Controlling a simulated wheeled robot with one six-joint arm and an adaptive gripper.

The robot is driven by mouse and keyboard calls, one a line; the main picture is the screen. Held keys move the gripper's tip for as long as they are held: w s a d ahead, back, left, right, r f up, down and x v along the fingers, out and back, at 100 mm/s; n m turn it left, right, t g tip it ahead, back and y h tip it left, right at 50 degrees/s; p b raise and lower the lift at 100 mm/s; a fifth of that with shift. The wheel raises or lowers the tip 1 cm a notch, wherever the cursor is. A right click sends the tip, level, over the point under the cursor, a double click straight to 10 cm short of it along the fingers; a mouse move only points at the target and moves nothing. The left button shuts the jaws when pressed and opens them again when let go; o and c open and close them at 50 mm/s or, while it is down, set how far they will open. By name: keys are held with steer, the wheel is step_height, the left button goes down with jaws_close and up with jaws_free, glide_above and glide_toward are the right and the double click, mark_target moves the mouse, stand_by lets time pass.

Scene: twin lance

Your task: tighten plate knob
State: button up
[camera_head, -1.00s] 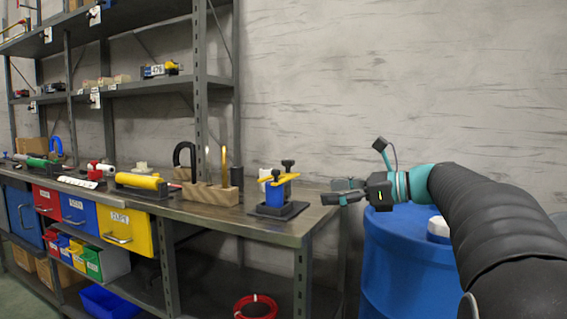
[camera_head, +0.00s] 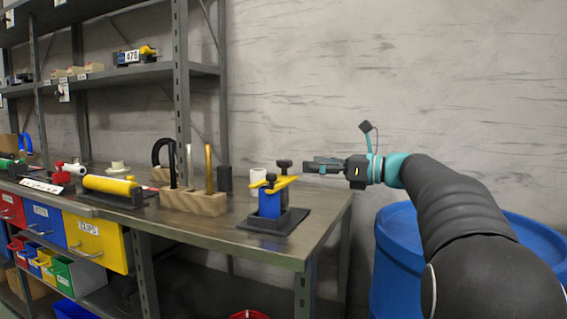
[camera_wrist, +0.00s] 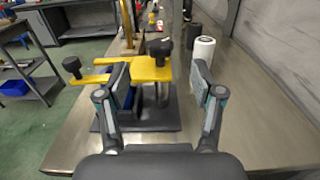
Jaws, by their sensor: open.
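The clamp fixture stands near the right end of the bench, with a black base (camera_head: 285,222), a blue block (camera_head: 269,206) and a yellow plate (camera_head: 273,186) on top. Two black knobs (camera_head: 284,165) (camera_head: 271,178) stand up from the plate. My gripper (camera_head: 310,166) is open and empty, just right of the fixture at about knob height. In the wrist view, the yellow plate (camera_wrist: 152,70) lies ahead of my gripper (camera_wrist: 160,80). One knob (camera_wrist: 159,47) appears between the fingers, beyond them; the other knob (camera_wrist: 72,65) is left of the left finger. No contact shows.
A white cylinder (camera_head: 258,177) stands behind the fixture; it also shows in the wrist view (camera_wrist: 203,50). A wooden block with upright rods (camera_head: 195,201) is to its left. A blue barrel (camera_head: 400,225) stands beyond the bench's right end. The bench surface right of the fixture is clear.

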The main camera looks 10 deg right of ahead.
mark_target(285, 161)
steer(key=x, duration=0.8)
steer(key=shift+w+a, duration=0.1)
steer(key=shift+a, duration=0.05)
steer(key=shift+c, duration=0.3)
steer(key=c, duration=1.1)
